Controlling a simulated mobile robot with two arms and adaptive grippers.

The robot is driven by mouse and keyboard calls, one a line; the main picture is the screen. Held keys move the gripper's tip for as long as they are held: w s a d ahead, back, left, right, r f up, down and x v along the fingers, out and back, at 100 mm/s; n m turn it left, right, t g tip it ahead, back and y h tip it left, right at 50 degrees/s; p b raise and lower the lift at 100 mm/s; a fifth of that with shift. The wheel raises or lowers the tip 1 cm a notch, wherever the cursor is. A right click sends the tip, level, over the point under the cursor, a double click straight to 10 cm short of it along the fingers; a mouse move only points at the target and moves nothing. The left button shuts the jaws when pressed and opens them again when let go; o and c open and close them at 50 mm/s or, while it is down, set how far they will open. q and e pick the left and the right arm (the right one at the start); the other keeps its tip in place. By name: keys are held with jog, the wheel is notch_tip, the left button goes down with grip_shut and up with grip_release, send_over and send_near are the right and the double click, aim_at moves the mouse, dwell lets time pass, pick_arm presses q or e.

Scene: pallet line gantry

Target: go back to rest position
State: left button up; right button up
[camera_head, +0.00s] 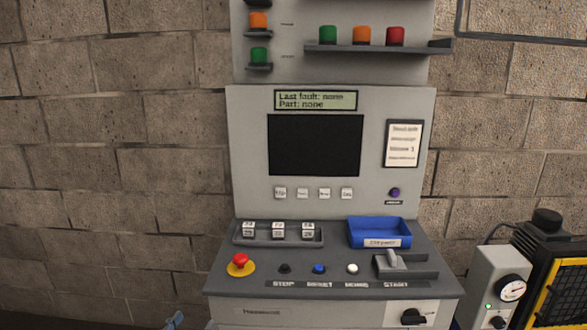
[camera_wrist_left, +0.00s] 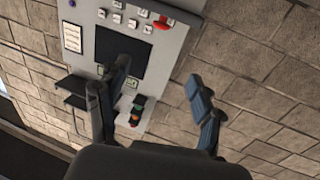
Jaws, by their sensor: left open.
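My left gripper (camera_wrist_left: 160,88) is open and empty in the left wrist view, its two dark fingers with blue-grey pads spread apart. In the head view only a small blue-grey tip of my left gripper (camera_head: 174,320) shows at the bottom edge, left of and below the control console (camera_head: 215,284). It appears apart from the console. The rest of the left arm is out of the head view. My right gripper is in neither view.
The console has a red emergency button (camera_head: 239,261), a blue tray (camera_head: 379,234), a dark screen (camera_head: 314,145) and a lever (camera_head: 394,262). A grey gauge box (camera_head: 497,284) stands at the right. A block wall (camera_head: 120,160) is behind; the left side looks free.

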pick_arm(q)
jog(key=s+a+f+g+y, duration=0.15)
jog(key=s+f, duration=0.25)
jog(key=f, duration=0.8)
jog(key=s+a+f+n+g+y, duration=0.1)
jog(key=s+f+g, duration=0.3)
jog(key=f, duration=0.7)
jog(key=s+a+f+g+y, duration=0.15)
jog(key=s+f, duration=0.35)
jog(key=f, duration=0.7)
jog(key=s+d+f+g, duration=0.1)
jog(key=s+f+g, duration=0.2)
jog(key=s, duration=0.9)
jog(key=s+f+g, duration=0.3)
jog(key=s+f, duration=0.7)
jog(key=s, duration=0.2)
jog(key=s+d+f+g, duration=0.1)
jog(key=s+f+g, duration=0.2)
jog(key=s+f, duration=0.4)
jog(key=s, duration=0.6)
jog(key=shift+d+f+y, duration=0.25)
jog(key=shift+d+y, duration=0.05)
jog(key=shift+o, duration=0.4)
